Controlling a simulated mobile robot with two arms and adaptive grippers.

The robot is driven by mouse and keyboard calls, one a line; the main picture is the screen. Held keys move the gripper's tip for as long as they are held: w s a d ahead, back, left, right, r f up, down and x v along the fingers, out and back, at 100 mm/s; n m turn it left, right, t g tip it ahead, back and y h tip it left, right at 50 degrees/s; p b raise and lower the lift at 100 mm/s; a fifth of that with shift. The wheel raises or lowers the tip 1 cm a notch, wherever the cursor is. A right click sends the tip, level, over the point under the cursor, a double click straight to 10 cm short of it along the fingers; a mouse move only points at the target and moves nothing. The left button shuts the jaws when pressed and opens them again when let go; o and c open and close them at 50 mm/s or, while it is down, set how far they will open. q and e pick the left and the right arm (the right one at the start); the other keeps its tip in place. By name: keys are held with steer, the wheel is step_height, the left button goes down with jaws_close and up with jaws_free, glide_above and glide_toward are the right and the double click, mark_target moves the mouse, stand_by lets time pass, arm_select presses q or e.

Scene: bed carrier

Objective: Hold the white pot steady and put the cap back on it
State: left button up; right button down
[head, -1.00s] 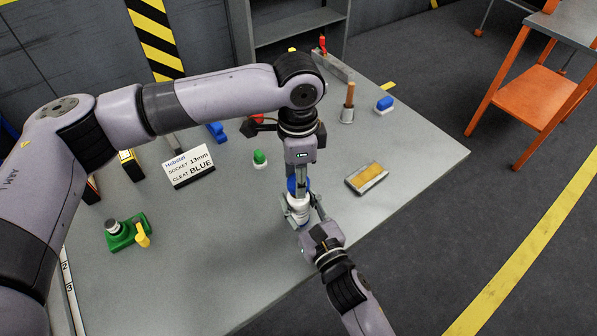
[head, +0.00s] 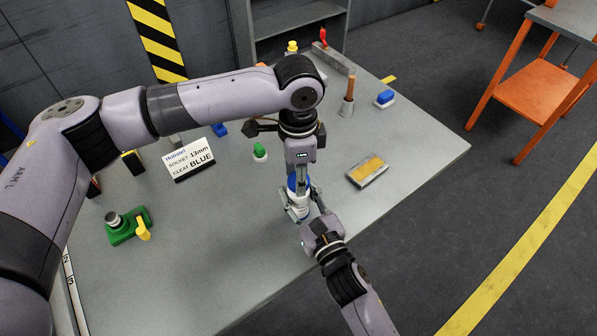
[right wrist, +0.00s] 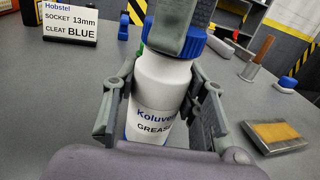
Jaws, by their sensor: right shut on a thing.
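The white pot (right wrist: 160,90), a bottle labelled grease, stands upright near the table's front edge. In the head view most of it is hidden by the grippers (head: 299,209). My right gripper (head: 303,207) is shut on its body, one finger on each side in the right wrist view. The blue cap (right wrist: 214,44) is at the top of the pot, with no clear gap visible; its seating cannot be told. My left gripper (head: 299,180) points straight down at the cap (head: 292,182).
A sign (head: 189,160) reading cleat blue stands left. A green-capped item (head: 260,152) and a tray with a tan block (head: 367,171) are nearby. A wooden-handled tool (head: 348,95) and a blue-topped item (head: 384,98) stand farther back.

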arm_select(q)
steer(key=shift+f, duration=0.6)
stand_by(0.3)
